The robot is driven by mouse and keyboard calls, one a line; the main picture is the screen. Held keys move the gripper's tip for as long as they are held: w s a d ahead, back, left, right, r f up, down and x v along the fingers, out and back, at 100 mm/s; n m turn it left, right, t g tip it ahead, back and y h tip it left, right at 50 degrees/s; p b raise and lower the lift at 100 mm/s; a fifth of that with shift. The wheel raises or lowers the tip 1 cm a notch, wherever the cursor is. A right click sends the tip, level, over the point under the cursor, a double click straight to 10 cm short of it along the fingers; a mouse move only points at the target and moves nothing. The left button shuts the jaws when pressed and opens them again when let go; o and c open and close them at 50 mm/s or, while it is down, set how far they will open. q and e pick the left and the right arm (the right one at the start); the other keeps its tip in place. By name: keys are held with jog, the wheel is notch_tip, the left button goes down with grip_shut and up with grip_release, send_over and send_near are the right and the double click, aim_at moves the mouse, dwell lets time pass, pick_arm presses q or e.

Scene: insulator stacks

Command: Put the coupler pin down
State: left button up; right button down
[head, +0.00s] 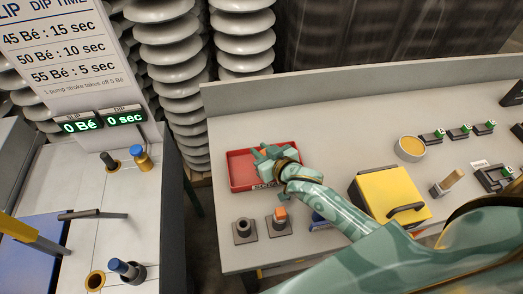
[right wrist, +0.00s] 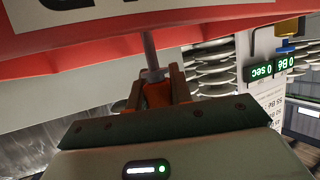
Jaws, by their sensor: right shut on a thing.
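In the right wrist view, the coupler pin shows as a grey rod (right wrist: 149,46) with a collar and an orange lower part (right wrist: 157,95). My right gripper (right wrist: 158,88) is shut on the orange part. In the head view, my right gripper (head: 266,154) is over the red tray (head: 238,184) on the grey bench; the pin cannot be made out there. The tray's wall also fills the top of the right wrist view (right wrist: 230,13), close to the rod. Whether the pin touches the tray is unclear. My left gripper is not in view.
A gap separates the left bench (head: 122,203).

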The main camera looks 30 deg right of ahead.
jog(key=c, duration=1.3)
grip_release()
jog(key=shift+o, duration=0.2)
jog(key=shift+r, duration=0.1)
jog(key=p+v, duration=0.3)
jog(key=v, duration=0.9)
